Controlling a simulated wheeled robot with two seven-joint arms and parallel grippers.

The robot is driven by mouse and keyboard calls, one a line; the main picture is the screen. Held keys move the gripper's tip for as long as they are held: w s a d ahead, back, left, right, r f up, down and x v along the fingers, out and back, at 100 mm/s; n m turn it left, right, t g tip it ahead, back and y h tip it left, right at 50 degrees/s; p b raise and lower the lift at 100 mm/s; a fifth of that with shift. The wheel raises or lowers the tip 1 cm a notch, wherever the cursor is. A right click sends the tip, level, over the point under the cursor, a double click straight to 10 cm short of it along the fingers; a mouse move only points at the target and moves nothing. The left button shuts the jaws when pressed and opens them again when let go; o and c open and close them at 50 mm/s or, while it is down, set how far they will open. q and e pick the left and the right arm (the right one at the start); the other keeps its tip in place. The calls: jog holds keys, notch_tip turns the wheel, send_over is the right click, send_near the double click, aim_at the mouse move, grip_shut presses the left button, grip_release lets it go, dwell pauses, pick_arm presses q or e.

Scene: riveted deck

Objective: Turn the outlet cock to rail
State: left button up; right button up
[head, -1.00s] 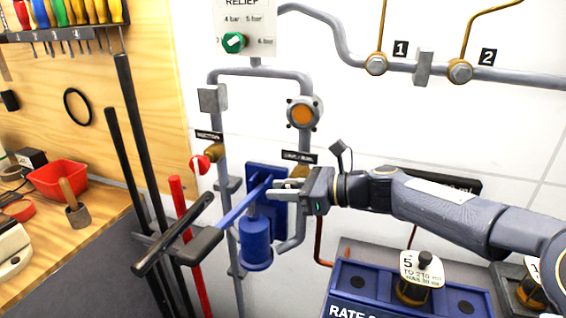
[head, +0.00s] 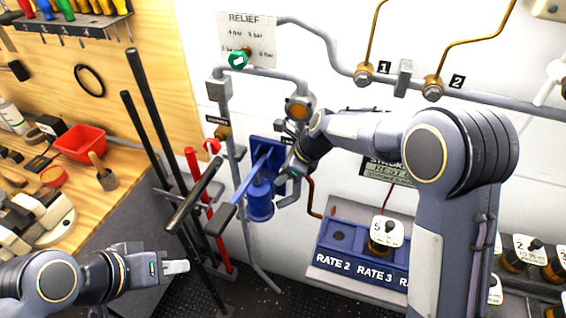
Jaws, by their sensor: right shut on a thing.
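The outlet cock is on the pipework beside the blue hand pump (head: 260,203); my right gripper (head: 287,190) covers most of it. My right arm reaches in from the right, with its gripper pointing down and left, shut at the cock. The handle between the fingers is hidden, so I cannot read where it points. A dark label (head: 290,127) shows partly behind the wrist. My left gripper (head: 176,267) is at the lower left over the deck, apart from everything; its fingers are seen edge-on.
A red-handled cock (head: 212,146) is left of the pump. The pump's lever (head: 195,192) sticks out toward me. Black bars (head: 150,120) and a red bar (head: 195,170) stand at left. The blue rate rack (head: 340,262) is at lower right.

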jog(key=h, duration=0.1)
jog(key=g+h, duration=0.1)
jog(key=h, duration=0.3)
jog(key=shift+s+d+f+g, duration=0.1)
jog(key=shift+d+f+g, duration=0.2)
jog(key=shift+d, duration=0.1)
jog(key=shift+h, duration=0.4)
jog(key=o, duration=1)
jog(key=shift+r, duration=0.6)
notch_tip(320, 180, up, 7)
jog(key=shift+f+b, duration=0.15)
jog(key=shift+b, duration=0.6)
jog(key=shift+f, duration=0.1)
